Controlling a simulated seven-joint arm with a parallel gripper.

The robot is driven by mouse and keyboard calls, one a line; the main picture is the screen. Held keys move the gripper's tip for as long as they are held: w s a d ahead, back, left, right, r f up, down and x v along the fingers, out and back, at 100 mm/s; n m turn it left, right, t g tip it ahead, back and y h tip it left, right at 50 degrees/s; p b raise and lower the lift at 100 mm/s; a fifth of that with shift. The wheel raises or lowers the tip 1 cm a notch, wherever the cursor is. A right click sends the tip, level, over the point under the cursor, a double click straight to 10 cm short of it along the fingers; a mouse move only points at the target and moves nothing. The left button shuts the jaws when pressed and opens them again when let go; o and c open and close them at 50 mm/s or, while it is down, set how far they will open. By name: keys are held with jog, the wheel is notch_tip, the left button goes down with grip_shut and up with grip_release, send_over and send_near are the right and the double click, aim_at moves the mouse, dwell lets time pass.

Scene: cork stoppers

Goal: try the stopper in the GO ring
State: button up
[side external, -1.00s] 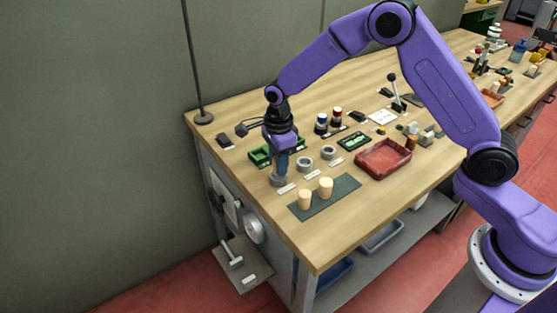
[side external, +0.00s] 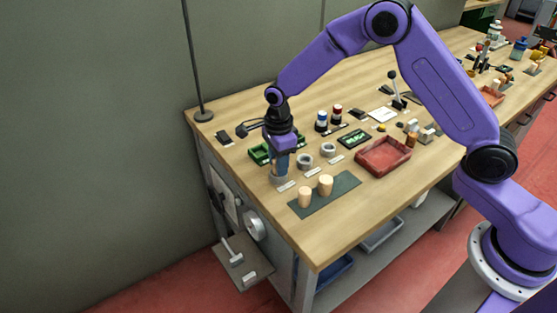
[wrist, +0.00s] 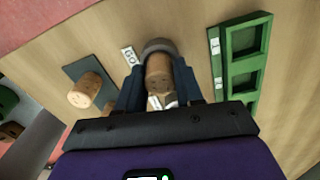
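My gripper (side external: 282,166) is shut on a cork stopper (wrist: 159,72), with one dark finger on each side of it in the wrist view. The stopper is over a grey ring (wrist: 158,46) beside the label reading GO (wrist: 130,56). In the side view this ring (side external: 279,182) is right under my fingertips. The stopper's lower end is hidden, so I cannot tell how far it is inside the ring.
Two cork stoppers (side external: 305,197) (side external: 326,185) stand on a dark mat (side external: 345,184). Two more grey rings (side external: 305,161) (side external: 328,150) are behind. A green tray (wrist: 229,60) is close by, and a red tray (side external: 384,157) stands to the right. The bench's front edge is near.

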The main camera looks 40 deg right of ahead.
jog(key=o, duration=0.3)
notch_tip(320, 180, up, 18)
jog(key=shift+f, duration=0.25)
dwell(0.3)
dwell(0.8)
jog(key=s+d+f+n, duration=0.1)
jog(key=s+d+n, duration=0.2)
jog(key=s+n, duration=0.7)
jog(key=s+d+n, duration=0.4)
jog(key=s+n, duration=0.7)
jog(key=s, duration=0.2)
jog(key=s+d+f+n, duration=0.1)
jog(key=s+d+n, duration=0.3)
jog(key=s+n, duration=0.7)
jog(key=shift+s+d+f, duration=0.1)
jog(key=shift+s+f, duration=0.2)
jog(key=shift+s, duration=0.05)
